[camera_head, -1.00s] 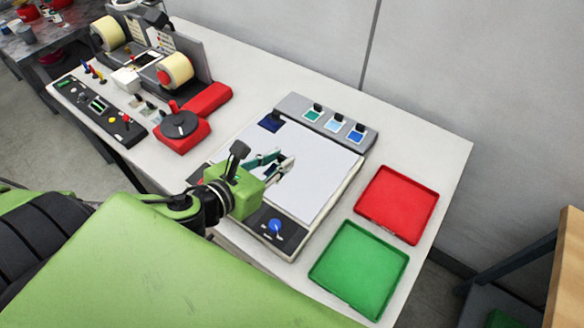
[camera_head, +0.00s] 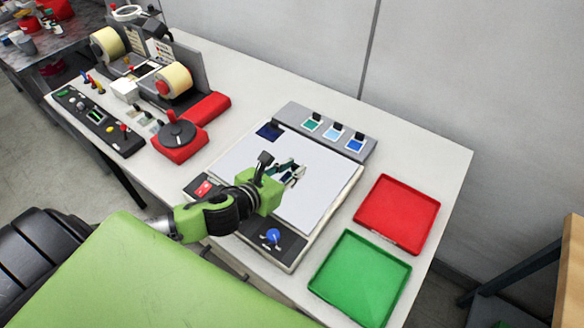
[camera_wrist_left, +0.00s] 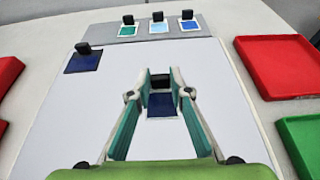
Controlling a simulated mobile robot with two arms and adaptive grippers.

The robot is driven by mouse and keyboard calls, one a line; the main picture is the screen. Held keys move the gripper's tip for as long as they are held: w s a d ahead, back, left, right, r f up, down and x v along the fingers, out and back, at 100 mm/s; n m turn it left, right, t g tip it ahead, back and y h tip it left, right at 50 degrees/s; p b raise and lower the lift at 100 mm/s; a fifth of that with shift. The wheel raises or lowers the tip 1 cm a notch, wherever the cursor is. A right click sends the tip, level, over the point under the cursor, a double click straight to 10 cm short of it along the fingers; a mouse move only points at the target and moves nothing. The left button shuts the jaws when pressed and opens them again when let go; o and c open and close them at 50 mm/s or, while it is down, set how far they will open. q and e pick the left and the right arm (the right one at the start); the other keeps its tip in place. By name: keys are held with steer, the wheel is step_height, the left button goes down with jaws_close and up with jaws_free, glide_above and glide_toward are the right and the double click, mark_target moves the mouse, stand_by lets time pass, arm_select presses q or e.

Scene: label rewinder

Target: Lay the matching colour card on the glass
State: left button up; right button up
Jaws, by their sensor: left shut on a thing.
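My left gripper (camera_head: 297,173) is over the middle of the white glass panel (camera_head: 240,165). It is shut on the black knob (camera_wrist_left: 160,78) of a dark blue card (camera_wrist_left: 161,104), which shows between the fingers in the left wrist view. I cannot tell whether this card touches the glass. Another dark blue card (camera_wrist_left: 83,62) with a black knob lies at the glass's far left corner. A grey rack (camera_head: 290,113) behind the glass bears a green card (camera_head: 311,125), a light blue card (camera_head: 333,135) and a blue card (camera_head: 355,145). My right gripper is not in view.
A red tray (camera_head: 398,212) and a green tray (camera_head: 360,278) lie right of the glass. A panel with a blue knob (camera_head: 272,236) and a red button (camera_head: 203,188) fronts it. The label rewinder (camera_head: 178,143) stands at the left. The table's back right is clear.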

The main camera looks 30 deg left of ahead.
arm_select(q)
steer(key=shift+f, duration=0.25)
steer(key=shift+f, duration=0.15)
steer(key=o, duration=0.8)
steer(key=shift+r, duration=0.2)
steer(key=shift+s, duration=0.4)
steer(key=b+v, duration=0.2)
steer(key=v, duration=0.6)
steer(key=shift+s, duration=0.2)
steer(key=shift+v, duration=1.4)
